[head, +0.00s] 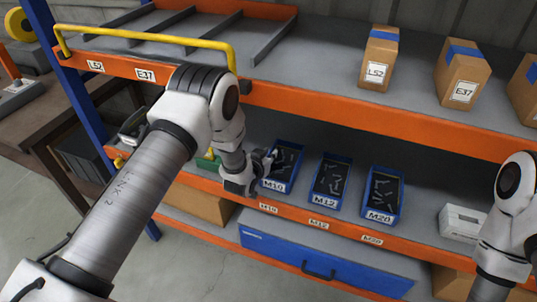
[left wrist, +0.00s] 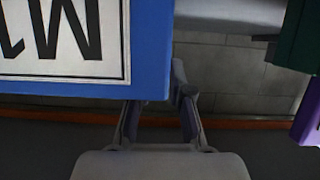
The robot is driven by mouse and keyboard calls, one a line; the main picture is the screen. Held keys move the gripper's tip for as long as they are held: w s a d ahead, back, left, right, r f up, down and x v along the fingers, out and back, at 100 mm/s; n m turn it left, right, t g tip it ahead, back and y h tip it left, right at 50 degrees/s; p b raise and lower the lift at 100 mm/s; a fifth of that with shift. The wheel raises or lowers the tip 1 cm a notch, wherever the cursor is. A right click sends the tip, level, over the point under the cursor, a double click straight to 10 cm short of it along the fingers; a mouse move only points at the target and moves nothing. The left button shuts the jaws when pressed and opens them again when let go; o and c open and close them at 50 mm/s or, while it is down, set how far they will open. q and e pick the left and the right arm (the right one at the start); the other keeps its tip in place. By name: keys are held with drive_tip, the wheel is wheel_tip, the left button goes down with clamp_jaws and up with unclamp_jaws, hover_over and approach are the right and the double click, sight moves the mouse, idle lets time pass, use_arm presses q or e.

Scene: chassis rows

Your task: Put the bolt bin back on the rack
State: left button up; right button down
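The bolt bin marked M10 (head: 283,165) is blue, holds dark bolts and stands on the lower rack shelf, at the left end of the blue bins. In the left wrist view its labelled front (left wrist: 120,87) is close and upside down. My left gripper (head: 270,157) is at the bin's left side. In the wrist view its fingers (left wrist: 160,112) stand apart with a gap between them; one passes behind the bin's front, the other runs just beside the bin's edge. The fingertips are partly hidden. My right gripper is out of view.
Bins M12 (head: 331,182) and M20 (head: 383,195) stand to the right. A green thing (head: 208,160) is partly hidden behind my left arm. The orange-edged upper shelf (head: 380,121) overhangs the bins and carries cartons (head: 379,60). A blue drawer unit (head: 320,262) is below.

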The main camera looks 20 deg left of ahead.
use_arm(q)
drive_tip(key=shift+r, duration=0.25)
drive_tip(key=shift+s, duration=0.35)
drive_tip(key=d+b+v, duration=0.1)
drive_tip(key=v, duration=1)
drive_tip(key=s+a+f+g, duration=0.2)
drive_tip(key=s+f+g, duration=0.5)
drive_tip(key=s+f, duration=0.7)
drive_tip(key=s+f+g, duration=0.2)
drive_tip(key=s+g, duration=0.1)
drive_tip(key=s, duration=0.7)
drive_tip(key=s+f+n+g, duration=0.1)
drive_tip(key=s+f+g, duration=0.1)
drive_tip(key=s, duration=0.8)
drive_tip(key=shift+a+g+y, duration=0.3)
drive_tip(key=shift+g+y, duration=0.1)
drive_tip(key=shift+g, duration=0.4)
